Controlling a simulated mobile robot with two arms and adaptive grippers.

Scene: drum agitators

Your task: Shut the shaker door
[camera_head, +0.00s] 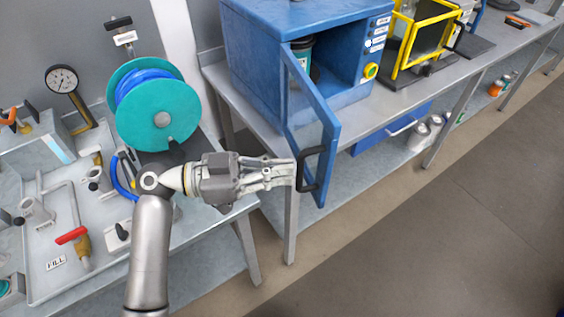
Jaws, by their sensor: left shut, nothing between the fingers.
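The shaker (262,62) is a blue box on the grey bench, with labels and a yellow-ringed green button (371,71) on its right front panel. Its blue-framed door (327,142) stands open, hinged at the left side and swung out past the bench edge. A black handle (314,171) is on the door. A dark container with a teal part (303,55) is partly visible inside. My left gripper (294,174) is shut with nothing held, its fingertips at the door's left side by the handle; I cannot tell whether they touch. My right gripper is not in view.
A teal reel with blue hose (157,110) and a panel of pipes and valves stand to the left. A yellow-framed machine (422,40) stands right of the shaker. Cans (418,136) sit on the shelf below. The floor at the right is clear.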

